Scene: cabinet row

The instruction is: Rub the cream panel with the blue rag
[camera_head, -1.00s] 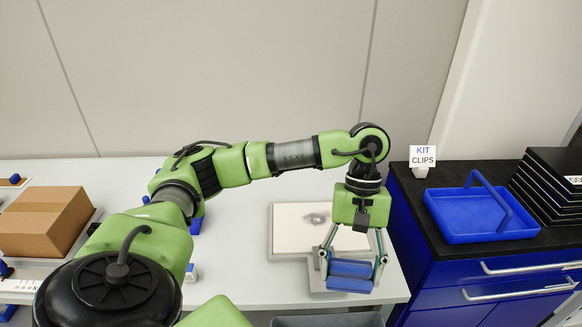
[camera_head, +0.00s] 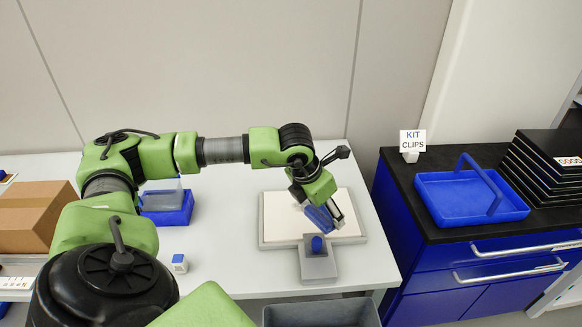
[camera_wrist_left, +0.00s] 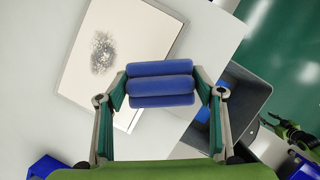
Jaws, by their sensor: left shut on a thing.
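The blue rag (camera_head: 318,217) is a rolled blue cloth pinched in my left gripper (camera_head: 333,224). The gripper is tilted over the right part of the cream panel (camera_head: 278,218). The panel lies in a grey frame on the white table. In the left wrist view the rag (camera_wrist_left: 160,84) spans between the two fingers. A dark grey smudge (camera_wrist_left: 103,52) shows there on the panel (camera_wrist_left: 135,30), to the left of the rag. In the head view the gripper hides the smudge. I cannot tell whether the rag touches the panel.
A grey block with a blue knob (camera_head: 317,264) sits at the panel's front edge. A grey bin (camera_head: 322,313) stands below the table front. A blue container (camera_head: 168,215) and a cardboard box (camera_head: 28,218) are at left. A blue tray (camera_head: 462,205) stands on the right-hand cabinet.

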